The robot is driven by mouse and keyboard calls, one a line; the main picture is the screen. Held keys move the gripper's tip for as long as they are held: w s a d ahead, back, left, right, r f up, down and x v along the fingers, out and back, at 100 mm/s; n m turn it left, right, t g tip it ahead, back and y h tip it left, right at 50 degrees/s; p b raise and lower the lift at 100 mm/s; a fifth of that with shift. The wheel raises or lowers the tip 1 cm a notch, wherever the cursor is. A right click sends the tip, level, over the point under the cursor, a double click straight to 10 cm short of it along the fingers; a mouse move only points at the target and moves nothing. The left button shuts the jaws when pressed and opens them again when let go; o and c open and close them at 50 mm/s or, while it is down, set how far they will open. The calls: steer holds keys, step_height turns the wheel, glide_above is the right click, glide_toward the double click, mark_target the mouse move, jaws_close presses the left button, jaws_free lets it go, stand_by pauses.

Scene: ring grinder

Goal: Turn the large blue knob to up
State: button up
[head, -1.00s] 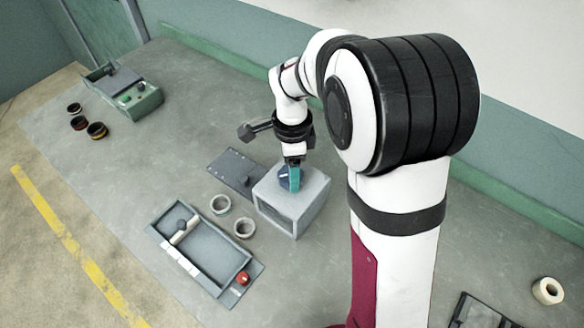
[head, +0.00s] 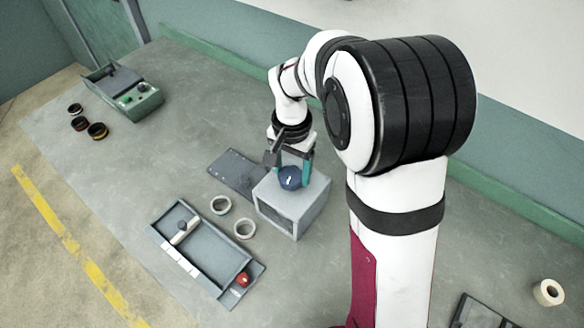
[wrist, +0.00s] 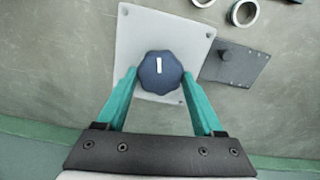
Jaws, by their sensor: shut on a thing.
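The large blue knob (head: 289,180) sits on top of a grey box (head: 308,206). In the wrist view the knob (wrist: 155,84) has a scalloped rim and a white mark that runs nearly straight up and down in the picture. My gripper (head: 291,174) is above the box, pointing down, with one teal finger on each side of the knob. In the wrist view both fingertips of my gripper (wrist: 160,73) touch the knob's left and right sides, so it is shut on the knob.
A dark flat plate (head: 238,172) lies left of the box. Two pale rings (head: 244,229) and a grey tray (head: 203,270) with a red button (head: 243,279) are nearer the front. A green-grey machine (head: 136,97) and several dark rings (head: 97,131) stand far left.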

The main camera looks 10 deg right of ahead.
steer(key=n, duration=0.8)
steer(key=shift+a, duration=0.1)
steer(key=n, duration=0.4)
steer(key=shift+n, duration=0.3)
steer(key=n, duration=0.3)
steer(key=shift+n, duration=0.4)
steer(key=n, duration=0.4)
steer(key=shift+a, duration=0.1)
steer(key=n, duration=0.4)
steer(key=shift+s, duration=0.1)
steer(key=n, duration=0.4)
steer(key=shift+s+n, duration=0.1)
steer(key=shift+n, duration=2)
